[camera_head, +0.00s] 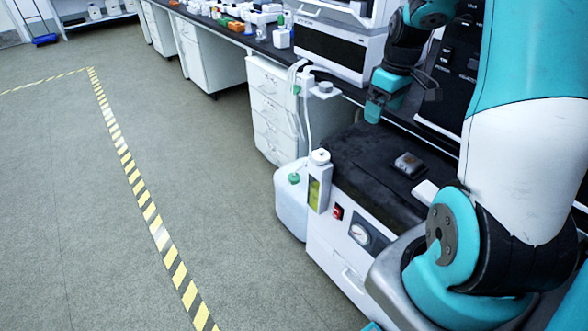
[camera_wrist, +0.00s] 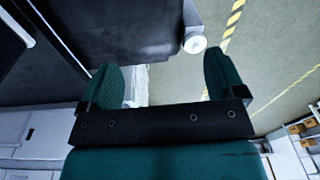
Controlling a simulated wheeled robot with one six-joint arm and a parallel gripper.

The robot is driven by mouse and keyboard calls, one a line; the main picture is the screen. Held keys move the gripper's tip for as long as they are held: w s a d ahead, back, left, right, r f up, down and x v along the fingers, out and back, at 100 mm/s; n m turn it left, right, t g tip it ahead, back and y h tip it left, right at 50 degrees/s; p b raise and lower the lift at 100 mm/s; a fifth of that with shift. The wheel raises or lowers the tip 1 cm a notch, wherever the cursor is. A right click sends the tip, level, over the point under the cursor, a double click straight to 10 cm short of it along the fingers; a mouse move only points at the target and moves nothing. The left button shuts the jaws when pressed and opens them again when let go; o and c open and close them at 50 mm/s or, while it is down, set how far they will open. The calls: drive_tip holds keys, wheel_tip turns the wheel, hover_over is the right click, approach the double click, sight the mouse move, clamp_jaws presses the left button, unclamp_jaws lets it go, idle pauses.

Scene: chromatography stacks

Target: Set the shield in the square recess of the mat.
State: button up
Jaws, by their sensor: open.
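A small grey metallic piece (camera_head: 408,163), which looks like the shield, lies on the dark mat (camera_head: 362,150) on top of the white cabinet. Brownish edging shows around it. The square recess cannot be made out clearly. My gripper (camera_head: 402,98) is above the far part of the mat, apart from the grey piece. In the wrist view my gripper (camera_wrist: 162,78) has its two teal fingers wide apart with nothing held between them. A dark surface, probably the mat (camera_wrist: 130,30), shows beyond the fingers; the grey piece is not seen there.
A white-capped bottle (camera_head: 319,180) stands at the cabinet's left edge, beside a larger white container (camera_head: 292,205). A small white block (camera_head: 425,192) lies near the mat's right side. A white instrument (camera_head: 340,40) stands behind. Floor to the left is clear, with striped tape (camera_head: 150,215).

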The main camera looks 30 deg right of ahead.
drive_tip(key=a+r+n+y, duration=0.1)
drive_tip(key=a+r, duration=0.1)
drive_tip(key=a, duration=0.5)
drive_tip(key=a+r+n, duration=0.1)
drive_tip(key=a+r, duration=0.2)
drive_tip(key=a, duration=0.4)
drive_tip(key=s+a+r+n+y, duration=0.1)
drive_tip(key=s+a+r, duration=0.1)
drive_tip(key=s+a, duration=0.6)
drive_tip(key=s+a+r+n+y, duration=0.1)
drive_tip(key=s+a+r+n, duration=0.1)
drive_tip(key=s+a, duration=0.6)
drive_tip(key=a+r, duration=0.1)
drive_tip(key=a, duration=0.5)
drive_tip(key=shift+s+a+g+y, duration=0.15)
drive_tip(key=shift+a+g+y, duration=0.15)
drive_tip(key=shift+a+y, duration=0.1)
drive_tip(key=shift+s, duration=0.1)
